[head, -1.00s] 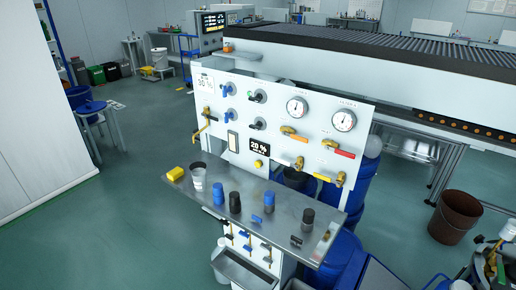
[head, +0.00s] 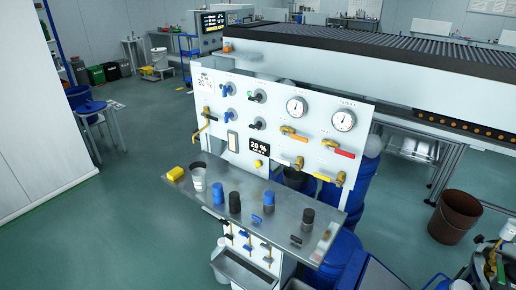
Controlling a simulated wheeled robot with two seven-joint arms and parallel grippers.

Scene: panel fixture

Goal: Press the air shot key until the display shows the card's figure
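A white panel (head: 330,103) stands upright at the middle of the head view. Its small black display (head: 260,148) reads 20 %. A round yellow key (head: 258,163) sits just below the display; its label is too small to read. A white card (head: 206,80) is at the panel's upper left; its figure looks like 30 or 50 %, too blurred to be sure. Neither of my grippers shows in this view.
A metal shelf (head: 275,222) juts out below the panel. It holds a yellow block (head: 175,173), a cup (head: 198,180) and several dark and blue knobs. Valves with yellow, red and blue handles and two gauges (head: 344,120) project from the panel.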

